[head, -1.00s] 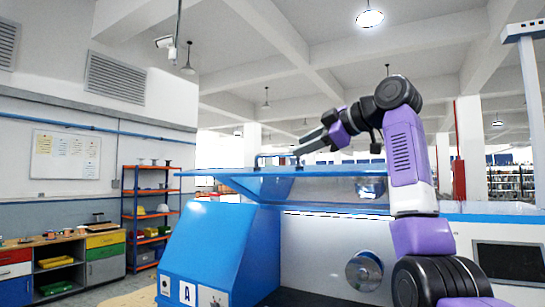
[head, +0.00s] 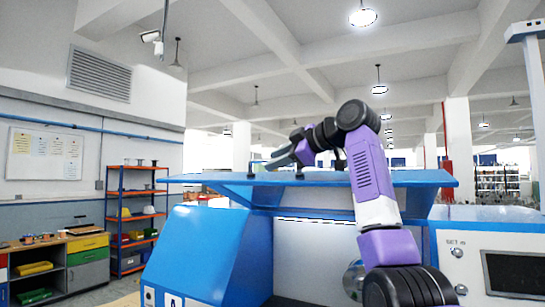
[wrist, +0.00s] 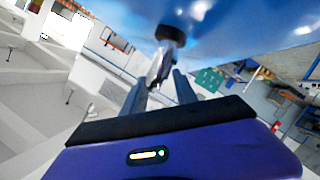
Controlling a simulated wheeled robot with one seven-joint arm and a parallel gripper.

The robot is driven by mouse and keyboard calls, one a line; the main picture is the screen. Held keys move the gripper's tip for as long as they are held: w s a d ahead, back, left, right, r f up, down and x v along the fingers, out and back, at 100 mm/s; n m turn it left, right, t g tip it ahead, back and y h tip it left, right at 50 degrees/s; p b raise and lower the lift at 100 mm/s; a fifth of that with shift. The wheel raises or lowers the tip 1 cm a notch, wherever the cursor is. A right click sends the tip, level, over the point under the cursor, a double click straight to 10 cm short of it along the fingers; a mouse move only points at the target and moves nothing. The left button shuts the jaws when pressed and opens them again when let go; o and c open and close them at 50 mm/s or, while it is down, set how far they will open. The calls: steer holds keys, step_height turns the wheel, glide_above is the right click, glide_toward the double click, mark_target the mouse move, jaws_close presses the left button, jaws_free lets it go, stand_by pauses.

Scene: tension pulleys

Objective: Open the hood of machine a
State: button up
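Machine a (head: 205,245) is the blue and white cabinet with an "A" label low on its front. Its blue hood (head: 400,178) stands raised off the body, with its underside partly showing. My gripper (head: 272,164) is at the handle on the hood's outer face; the handle's dark mounts (head: 299,171) stand beside it. In the wrist view the hood (wrist: 250,22) fills the top, with one black mount (wrist: 170,33) just beyond my fingertips (wrist: 160,78). The fingers straddle the handle bar and look shut on it, though the contact is partly hidden.
A machine with a dark screen (head: 515,272) stands close on the right. An orange shelf rack (head: 135,220) and a workbench (head: 70,245) with coloured drawers are at the left. The space above the hood is open.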

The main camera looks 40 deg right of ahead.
steer(key=shift+x, duration=0.85)
jaws_close()
stand_by(0.8)
